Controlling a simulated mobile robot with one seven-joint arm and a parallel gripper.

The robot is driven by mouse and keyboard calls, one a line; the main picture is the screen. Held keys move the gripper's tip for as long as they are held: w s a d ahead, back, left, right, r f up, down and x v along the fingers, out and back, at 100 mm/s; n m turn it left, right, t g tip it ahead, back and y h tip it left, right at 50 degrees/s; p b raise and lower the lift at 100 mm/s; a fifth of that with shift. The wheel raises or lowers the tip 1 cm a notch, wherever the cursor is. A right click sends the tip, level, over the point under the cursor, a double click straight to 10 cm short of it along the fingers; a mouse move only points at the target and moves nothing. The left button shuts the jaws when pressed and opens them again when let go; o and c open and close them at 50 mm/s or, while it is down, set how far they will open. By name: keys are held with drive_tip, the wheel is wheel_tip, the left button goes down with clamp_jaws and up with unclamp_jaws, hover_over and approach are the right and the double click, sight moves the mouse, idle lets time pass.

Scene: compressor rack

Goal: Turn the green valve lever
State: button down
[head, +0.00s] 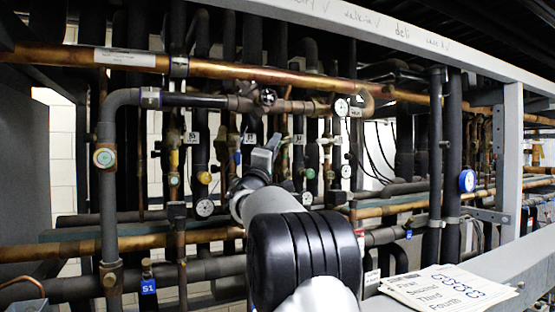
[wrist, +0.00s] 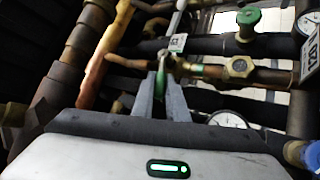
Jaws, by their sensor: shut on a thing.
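The green valve lever (wrist: 161,82) shows in the wrist view as a narrow green strip between the two grey fingers of my gripper (wrist: 160,98). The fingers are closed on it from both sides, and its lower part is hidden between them. A copper and brass pipe with a valve body (wrist: 240,66) runs to the right just beyond the fingertips. In the head view my gripper (head: 266,158) reaches into the pipes in the middle of the rack; the lever cannot be made out there behind it.
A green knob (wrist: 248,18) stands on the pipe to the right of the fingers. A round gauge (wrist: 228,120) sits close to my gripper's right. Dark and copper pipes crowd around. A grey frame post (head: 512,160) and a paper sheet (head: 440,288) are at the right.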

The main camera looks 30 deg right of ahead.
idle(0.3)
drive_tip(key=c, duration=1.7)
unclamp_jaws()
drive_tip(key=shift+c, duration=0.2)
drive_tip(key=shift+f, duration=0.1)
drive_tip(key=s+a+f+b, duration=0.2)
drive_tip(key=s+a+b, duration=0.2)
drive_tip(key=s+a, duration=0.6)
drive_tip(key=shift+s+a+f, duration=0.35)
drive_tip(key=shift+s+a, duration=0.05)
drive_tip(key=shift+a, duration=0.65)
